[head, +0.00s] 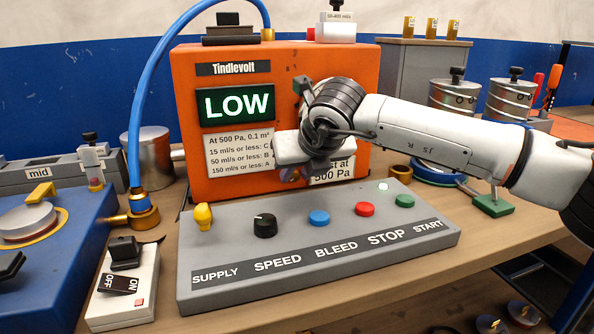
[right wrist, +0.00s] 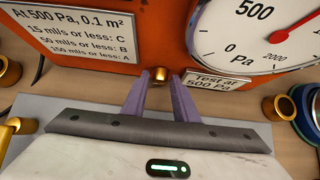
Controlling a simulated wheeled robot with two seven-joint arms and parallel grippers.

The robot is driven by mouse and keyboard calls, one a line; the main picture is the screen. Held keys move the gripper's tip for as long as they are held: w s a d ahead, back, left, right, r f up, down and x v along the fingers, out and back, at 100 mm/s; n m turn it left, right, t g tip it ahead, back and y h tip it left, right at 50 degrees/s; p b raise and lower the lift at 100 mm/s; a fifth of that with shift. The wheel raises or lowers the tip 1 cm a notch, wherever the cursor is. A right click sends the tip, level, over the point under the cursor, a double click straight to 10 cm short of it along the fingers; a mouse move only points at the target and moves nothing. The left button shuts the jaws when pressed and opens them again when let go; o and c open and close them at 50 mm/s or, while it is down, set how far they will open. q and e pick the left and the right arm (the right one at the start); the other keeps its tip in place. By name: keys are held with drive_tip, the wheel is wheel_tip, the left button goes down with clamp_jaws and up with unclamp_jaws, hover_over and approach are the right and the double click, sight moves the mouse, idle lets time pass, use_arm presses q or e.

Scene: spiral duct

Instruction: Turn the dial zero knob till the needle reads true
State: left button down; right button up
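The brass zero knob (right wrist: 160,74) is on the lower front of the orange Tindlevolt box (head: 190,165), below and left of the dial. My right gripper (right wrist: 160,80) is open, its two purple fingers on either side of the knob with small gaps showing; contact is not visible. The white dial (right wrist: 255,35) is cut off by the frame; 0, 500, Pa and 2000 show. A red part of its needle (right wrist: 278,37) shows near the right edge. In the head view, my right gripper (head: 291,173) and arm hide the dial and knob. My left gripper is out of view.
The grey control panel (head: 320,282) with SUPPLY, SPEED, BLEED, STOP and START controls lies in front of the box. The green screen (head: 236,104) reads LOW. A blue hose (head: 137,110) runs up on the left. A switch box (head: 125,290) stands left of the panel.

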drive_tip(key=shift+c, duration=0.6)
clamp_jaws()
drive_tip(key=shift+f, duration=0.1)
